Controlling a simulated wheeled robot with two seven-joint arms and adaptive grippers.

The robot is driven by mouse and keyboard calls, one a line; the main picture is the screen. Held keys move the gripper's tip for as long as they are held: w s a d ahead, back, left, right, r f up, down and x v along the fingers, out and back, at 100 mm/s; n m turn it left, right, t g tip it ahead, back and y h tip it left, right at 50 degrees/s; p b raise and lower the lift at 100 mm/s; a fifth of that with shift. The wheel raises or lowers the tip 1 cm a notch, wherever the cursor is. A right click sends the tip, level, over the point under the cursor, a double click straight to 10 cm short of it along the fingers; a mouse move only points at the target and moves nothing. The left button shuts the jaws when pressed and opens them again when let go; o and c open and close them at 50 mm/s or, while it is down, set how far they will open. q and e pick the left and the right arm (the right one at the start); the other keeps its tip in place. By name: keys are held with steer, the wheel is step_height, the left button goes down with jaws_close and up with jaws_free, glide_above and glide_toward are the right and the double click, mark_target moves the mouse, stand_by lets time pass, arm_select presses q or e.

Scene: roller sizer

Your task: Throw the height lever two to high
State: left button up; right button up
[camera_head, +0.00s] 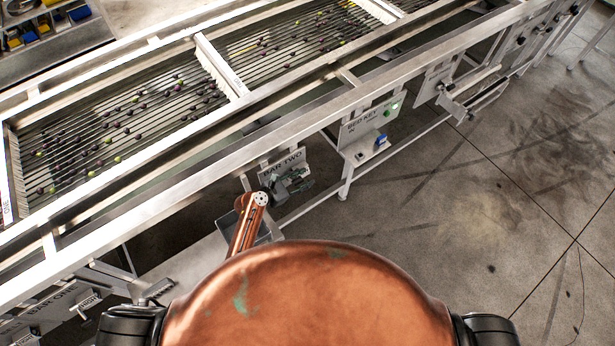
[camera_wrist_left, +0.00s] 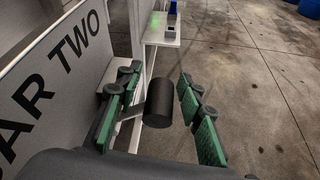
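The plate marked BAR TWO (camera_head: 281,163) hangs under the sizer's front rail in the head view, and its lettering fills the left of the left wrist view (camera_wrist_left: 62,60). A black cylindrical knob (camera_wrist_left: 158,104), apparently the height lever's handle, stands out beside this plate. My left gripper (camera_head: 292,184) is at the plate. In the left wrist view its green-padded fingers (camera_wrist_left: 158,80) are open, one on each side of the knob. A clear gap shows on the right side; contact on the left cannot be told. The lever's pivot is mostly hidden. My right gripper is not in view.
A BED KEY panel (camera_head: 366,126) with a green light and a small shelf with a blue item (camera_head: 381,141) stand right of the plate. A BAR ONE station (camera_head: 50,308) is at lower left. The rollers (camera_head: 130,125) carry dark and green fruit. Concrete floor lies open at right.

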arm_select(q)
steer(key=shift+x, duration=1.15)
steer(key=shift+c, duration=0.7)
jaws_close()
steer(key=shift+f, duration=0.15)
